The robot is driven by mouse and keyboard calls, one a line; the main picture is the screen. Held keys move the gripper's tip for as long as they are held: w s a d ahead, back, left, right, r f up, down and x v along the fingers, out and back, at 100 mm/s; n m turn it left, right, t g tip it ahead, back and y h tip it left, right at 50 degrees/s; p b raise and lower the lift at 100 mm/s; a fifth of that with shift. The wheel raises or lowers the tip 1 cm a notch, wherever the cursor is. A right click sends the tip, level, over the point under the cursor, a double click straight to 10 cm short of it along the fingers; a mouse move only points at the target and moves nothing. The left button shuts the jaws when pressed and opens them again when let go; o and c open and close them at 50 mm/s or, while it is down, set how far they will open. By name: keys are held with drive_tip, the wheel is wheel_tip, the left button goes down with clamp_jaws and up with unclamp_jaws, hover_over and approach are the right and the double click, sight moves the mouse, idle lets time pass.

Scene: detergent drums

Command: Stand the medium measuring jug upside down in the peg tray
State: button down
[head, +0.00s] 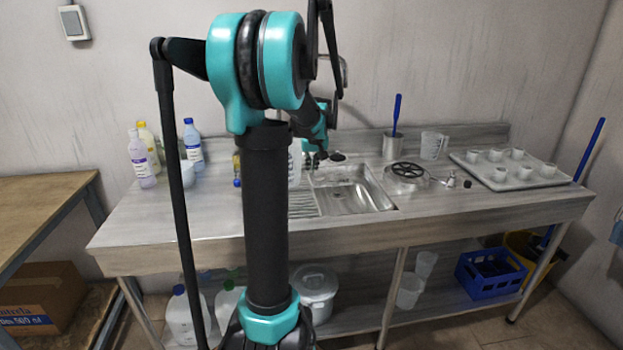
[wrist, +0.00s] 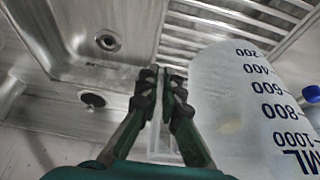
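A translucent measuring jug (wrist: 235,110) with dark blue millilitre marks up to 1000 fills the right of the wrist view, close beside my gripper (wrist: 161,80). In the head view the jug (head: 294,165) is partly hidden behind my arm, left of the sink. My gripper (head: 322,157) is low over the sink's left side. Its fingertips are close together with a narrow gap. A pale strip shows between the fingers, but I cannot tell whether they hold it. A grey tray (head: 481,180) with several small white cups lies on the right of the counter; its pegs cannot be made out.
A steel sink (head: 350,197) is mid-counter. A black handwheel (head: 408,170), a cup with a blue-handled brush (head: 396,115) and another clear jug (head: 433,146) stand right of it. Bottles (head: 142,160) are at left. A blue crate (head: 488,290) and jugs (head: 410,291) are below.

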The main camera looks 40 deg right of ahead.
drive_tip(key=shift+f, duration=2.15)
drive_tip(key=shift+f, duration=0.3)
drive_tip(key=shift+f, duration=0.25)
drive_tip(key=c, duration=1.7)
unclamp_jaws()
drive_tip(key=shift+r, duration=0.1)
drive_tip(key=shift+r, duration=0.2)
drive_tip(key=v, duration=1.2)
drive_tip(key=shift+r, duration=0.35)
